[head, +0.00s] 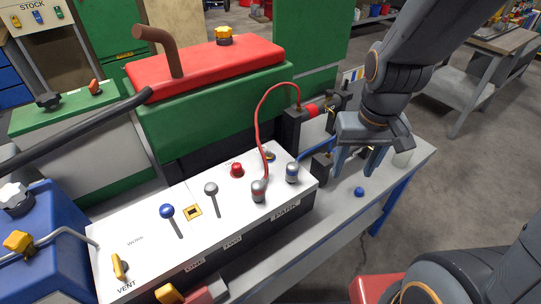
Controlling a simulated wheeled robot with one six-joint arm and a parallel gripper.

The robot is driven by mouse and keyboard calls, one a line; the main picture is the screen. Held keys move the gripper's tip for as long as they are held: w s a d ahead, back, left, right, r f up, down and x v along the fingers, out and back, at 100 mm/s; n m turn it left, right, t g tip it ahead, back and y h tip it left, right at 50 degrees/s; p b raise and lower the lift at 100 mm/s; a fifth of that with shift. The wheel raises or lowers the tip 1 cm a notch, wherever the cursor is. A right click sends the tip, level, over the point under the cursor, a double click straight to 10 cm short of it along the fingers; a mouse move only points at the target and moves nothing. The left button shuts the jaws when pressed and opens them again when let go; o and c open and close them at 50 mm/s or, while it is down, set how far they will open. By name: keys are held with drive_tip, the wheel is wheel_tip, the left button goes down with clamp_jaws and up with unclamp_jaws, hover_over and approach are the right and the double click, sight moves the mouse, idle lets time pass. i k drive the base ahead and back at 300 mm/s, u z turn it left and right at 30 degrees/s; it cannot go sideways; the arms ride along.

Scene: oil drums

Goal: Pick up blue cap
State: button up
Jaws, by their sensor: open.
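A small round blue cap (359,191) lies on the grey bench top, right of the white control box. My gripper (356,174) points down from the upper right, with its fingers apart and nothing seen between them. In the picture the fingertips appear just above the cap. I cannot tell how far above it they are.
The white control box (140,235) carries a blue-knobbed lever (167,211), a red knob (237,170) and red and blue hoses. The bench's front right is clear.

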sight(360, 192)
drive_tip(key=u, duration=1.15)
drive_tip(key=k, duration=0.8)
drive_tip(key=z, duration=0.6)
drive_tip(key=i, duration=0.5)
drive_tip(key=z, duration=0.1)
